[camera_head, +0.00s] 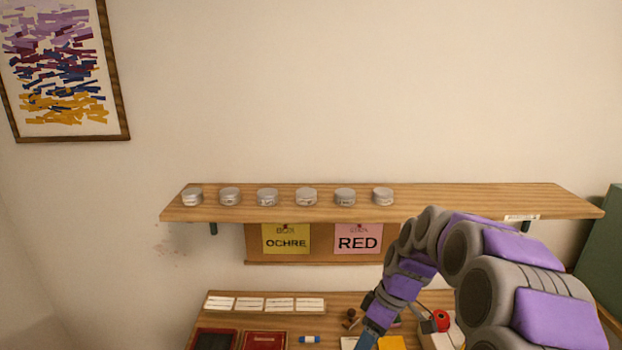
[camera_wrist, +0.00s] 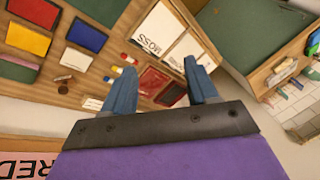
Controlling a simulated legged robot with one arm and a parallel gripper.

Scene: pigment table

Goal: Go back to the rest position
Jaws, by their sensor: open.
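My gripper (camera_wrist: 163,88) shows in the wrist view with its two blue fingers apart and nothing between them. It is above the table, with the table top (camera_wrist: 118,58) visible beyond the fingers. In the head view my purple and grey arm reaches in from the right and bends down in front of the table (camera_head: 335,299). The fingertips are not clearly seen there; a blue part of the gripper shows low, near the table's lower edge in the picture.
A wooden shelf (camera_head: 450,201) holds several small tins (camera_head: 306,196). Below it hang an OCHRE note (camera_head: 285,240) and a RED note (camera_head: 358,240). The table carries white cards (camera_head: 265,304), a dark red tray (camera_head: 263,341), coloured cards (camera_wrist: 83,35) and a stamp (camera_wrist: 63,88).

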